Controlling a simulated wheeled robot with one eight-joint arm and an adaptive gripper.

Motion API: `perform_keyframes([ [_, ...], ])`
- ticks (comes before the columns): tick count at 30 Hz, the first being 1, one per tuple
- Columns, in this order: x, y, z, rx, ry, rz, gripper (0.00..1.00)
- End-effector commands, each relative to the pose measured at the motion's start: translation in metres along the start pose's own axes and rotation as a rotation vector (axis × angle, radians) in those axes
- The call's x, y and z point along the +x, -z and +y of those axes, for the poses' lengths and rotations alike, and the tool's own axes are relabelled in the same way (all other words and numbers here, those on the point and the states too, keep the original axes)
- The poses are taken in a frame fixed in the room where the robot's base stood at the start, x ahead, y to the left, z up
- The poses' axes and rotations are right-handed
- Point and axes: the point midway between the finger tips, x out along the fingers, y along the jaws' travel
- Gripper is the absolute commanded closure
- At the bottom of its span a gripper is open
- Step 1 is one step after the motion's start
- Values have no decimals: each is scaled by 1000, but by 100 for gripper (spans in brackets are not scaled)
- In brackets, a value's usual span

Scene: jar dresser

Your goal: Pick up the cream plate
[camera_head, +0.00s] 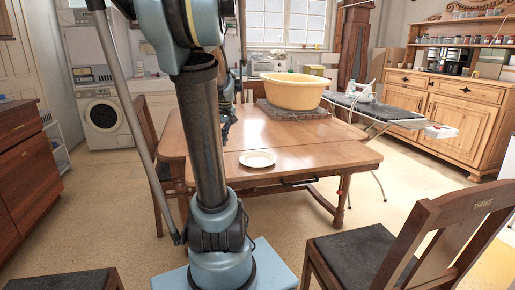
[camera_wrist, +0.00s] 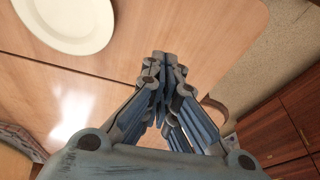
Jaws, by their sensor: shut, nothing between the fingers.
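The cream plate (camera_head: 257,159) lies flat on the wooden table (camera_head: 300,143) near its front edge in the head view. In the wrist view the cream plate (camera_wrist: 68,20) is at the top left, partly cut off by the frame edge. My gripper (camera_wrist: 163,58) is shut and empty, with its fingertips together. It is over the table, to the right of the plate in that view and apart from it. In the head view my gripper (camera_head: 228,125) is small and partly hidden behind my arm.
A yellow tub (camera_head: 293,92) stands on a dark mat at the table's back. An ironing board (camera_head: 375,108) is behind the table's right side. A wooden chair (camera_head: 405,235) stands at the front right. The tabletop around the plate is clear.

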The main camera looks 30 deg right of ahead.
Motion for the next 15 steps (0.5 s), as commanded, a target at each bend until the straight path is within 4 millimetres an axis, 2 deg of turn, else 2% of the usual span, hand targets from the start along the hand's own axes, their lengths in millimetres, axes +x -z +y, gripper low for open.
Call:
perform_keyframes([
  [1, 1, 15, 17, 15, -4, 5, 100],
  [3, 4, 32, 39, 27, -9, 12, 100],
  [9, 16, 76, 109, 62, -24, 35, 100],
  [15, 30, 102, 170, 88, -38, 51, 100],
])
